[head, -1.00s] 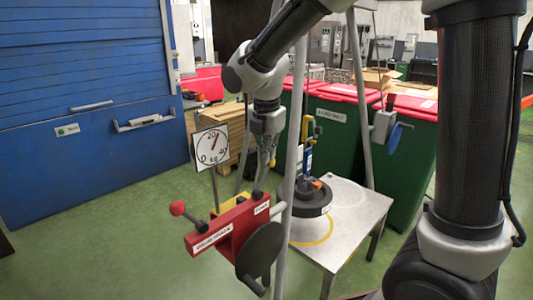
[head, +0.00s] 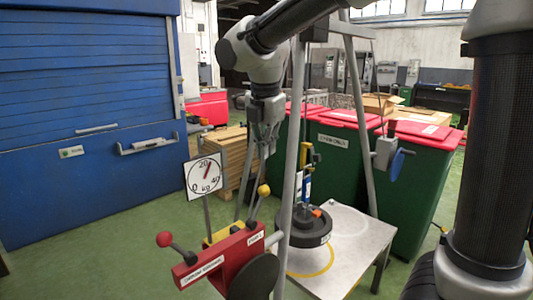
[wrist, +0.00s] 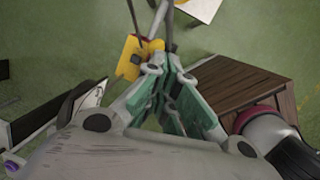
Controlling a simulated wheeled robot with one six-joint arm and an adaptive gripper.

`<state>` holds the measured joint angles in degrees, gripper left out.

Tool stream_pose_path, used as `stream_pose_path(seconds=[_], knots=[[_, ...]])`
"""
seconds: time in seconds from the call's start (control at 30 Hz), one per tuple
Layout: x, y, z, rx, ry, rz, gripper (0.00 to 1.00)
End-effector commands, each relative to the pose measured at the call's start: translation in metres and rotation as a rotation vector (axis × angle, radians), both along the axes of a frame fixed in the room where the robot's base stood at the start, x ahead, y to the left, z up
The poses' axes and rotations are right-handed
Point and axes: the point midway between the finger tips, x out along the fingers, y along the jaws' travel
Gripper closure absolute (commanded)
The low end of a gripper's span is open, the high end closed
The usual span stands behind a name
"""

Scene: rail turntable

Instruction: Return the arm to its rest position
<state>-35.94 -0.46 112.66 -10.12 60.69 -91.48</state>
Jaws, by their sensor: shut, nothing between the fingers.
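My arm reaches in from the top right of the head view. My gripper (head: 264,150) points down and is shut and empty, above the red winch housing (head: 222,262). It stands clear above the lever's yellow knob (head: 264,190). In the wrist view its green-padded fingers (wrist: 167,82) are together with nothing held between them.
Grey frame legs (head: 294,130) stand close to my gripper. A dial (head: 206,177) is to its left, with wooden boards (head: 226,160) behind. Green bins (head: 410,180) with red lids stand at the back right. Green floor before the blue shutter (head: 85,90) is clear.

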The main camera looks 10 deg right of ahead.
Motion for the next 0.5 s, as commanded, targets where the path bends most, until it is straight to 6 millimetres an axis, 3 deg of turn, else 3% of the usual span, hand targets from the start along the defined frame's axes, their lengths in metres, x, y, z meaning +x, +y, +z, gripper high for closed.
stream_pose_path(seconds=[0.27, 0.4, 0.5], knots=[[0.0, 0.0, 0.0, 0.011, -0.003, -0.056, 1.0], [-0.004, 0.0, -0.008, 0.069, -0.003, -0.333, 1.0], [-0.028, -0.012, -0.027, 0.12, 0.021, -0.662, 1.0]])
